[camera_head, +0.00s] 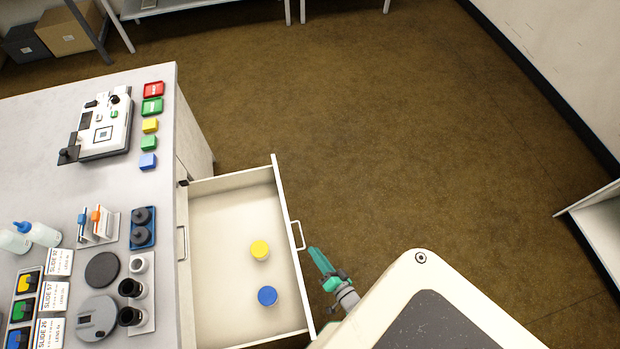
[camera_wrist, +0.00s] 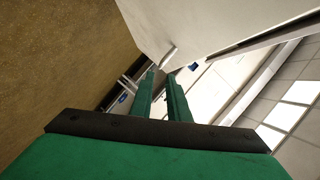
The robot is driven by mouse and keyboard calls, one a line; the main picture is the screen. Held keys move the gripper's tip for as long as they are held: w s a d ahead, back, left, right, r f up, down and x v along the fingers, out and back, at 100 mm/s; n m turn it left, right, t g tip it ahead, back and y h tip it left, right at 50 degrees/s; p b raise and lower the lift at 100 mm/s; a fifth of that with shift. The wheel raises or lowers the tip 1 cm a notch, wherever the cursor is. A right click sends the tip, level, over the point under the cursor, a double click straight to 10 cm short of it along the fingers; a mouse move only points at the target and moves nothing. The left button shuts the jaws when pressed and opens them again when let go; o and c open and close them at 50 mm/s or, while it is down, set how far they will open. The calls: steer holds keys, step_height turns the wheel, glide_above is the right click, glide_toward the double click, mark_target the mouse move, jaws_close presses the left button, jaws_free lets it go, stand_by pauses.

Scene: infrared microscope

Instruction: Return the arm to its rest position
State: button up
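My gripper (camera_head: 326,264) is green and hangs just right of the open drawer's front, close to its handle (camera_head: 297,235), in the head view. In the wrist view its two green fingers (camera_wrist: 161,75) stand apart with an empty gap between them. The gripper holds nothing. Most of my arm is hidden in the head view. The drawer (camera_head: 220,215) is pulled out from the white workbench and holds a yellow round piece (camera_head: 260,250) and a blue round piece (camera_head: 267,296).
The workbench (camera_head: 60,110) on the left carries a microscope stage (camera_head: 105,125), coloured blocks, slide boxes, bottles and lens parts. Brown floor (camera_head: 400,120) lies clear beyond the drawer. A white shelf (camera_head: 600,220) stands at the right edge.

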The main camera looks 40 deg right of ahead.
steer(key=s+a+r+n+y, duration=0.1)
steer(key=a+r+n, duration=0.3)
steer(key=a+r, duration=0.4)
steer(key=s+a+r+n+y, duration=0.1)
steer(key=s+a+r+n, duration=0.3)
steer(key=a+r, duration=0.4)
steer(key=s+a+r+n+y, duration=0.1)
steer(key=s+a+r+n, duration=0.2)
steer(key=r, duration=1.6)
steer(key=a+n, duration=0.3)
steer(key=a, duration=0.3)
steer(key=shift+s, duration=0.25)
steer(key=shift+a+r, duration=0.1)
